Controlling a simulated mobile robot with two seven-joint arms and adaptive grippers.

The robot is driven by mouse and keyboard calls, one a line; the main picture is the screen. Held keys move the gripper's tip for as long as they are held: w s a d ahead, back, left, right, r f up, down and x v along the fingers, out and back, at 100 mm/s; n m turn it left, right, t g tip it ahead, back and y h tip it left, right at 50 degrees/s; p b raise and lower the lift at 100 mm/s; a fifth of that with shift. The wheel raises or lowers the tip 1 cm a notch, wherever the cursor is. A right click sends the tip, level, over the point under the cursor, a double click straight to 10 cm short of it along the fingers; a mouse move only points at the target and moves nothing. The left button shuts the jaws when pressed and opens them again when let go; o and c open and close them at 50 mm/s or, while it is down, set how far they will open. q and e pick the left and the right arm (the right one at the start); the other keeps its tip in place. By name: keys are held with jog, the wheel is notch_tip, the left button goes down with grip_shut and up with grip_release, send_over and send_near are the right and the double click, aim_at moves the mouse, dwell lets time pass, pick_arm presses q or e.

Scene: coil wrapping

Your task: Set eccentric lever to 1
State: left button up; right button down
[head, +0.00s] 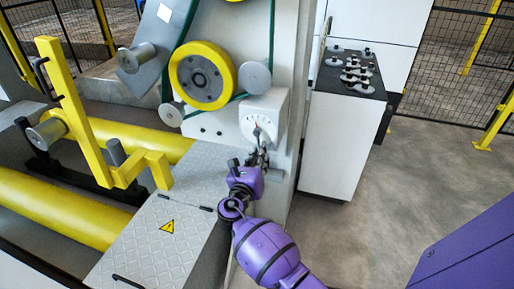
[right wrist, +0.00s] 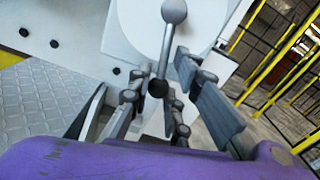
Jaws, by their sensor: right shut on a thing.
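The eccentric lever is a grey rod with a round hub at one end and a black knob (right wrist: 158,88) at the other. It lies in front of a white dial plate (head: 262,121) with a marked scale, on the machine's side. In the head view the dial's numbers are too small to read. My right gripper (head: 260,158) reaches up to the dial from below, its fingers shut around the lever's knob end. In the right wrist view the gripper's fingers (right wrist: 172,100) stand on both sides of the rod and knob. My left gripper is not in view.
A yellow pulley wheel (head: 203,76) with a green belt sits above left of the dial. A grey tread-plate cover (head: 155,240) and yellow rollers (head: 60,208) lie to the left. A white cabinet (head: 335,140) stands to the right, with open floor beyond.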

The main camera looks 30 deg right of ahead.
jog(key=shift+s+d+r+n+p, duration=0.3)
jog(key=shift+r+n+p, duration=0.3)
jog(key=shift+p, duration=0.5)
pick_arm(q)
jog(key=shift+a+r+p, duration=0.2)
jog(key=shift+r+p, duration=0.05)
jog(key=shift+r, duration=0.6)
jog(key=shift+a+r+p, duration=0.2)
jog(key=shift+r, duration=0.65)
pick_arm(e)
jog(key=shift+s+d+f+n, duration=0.15)
jog(key=shift+s+f+n, duration=0.05)
jog(key=shift+f+n, duration=0.25)
jog(key=c, duration=1.9)
grip_release()
jog(key=shift+o, duration=0.4)
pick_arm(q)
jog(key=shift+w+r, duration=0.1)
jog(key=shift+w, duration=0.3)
pick_arm(e)
jog(key=v, duration=1.2)
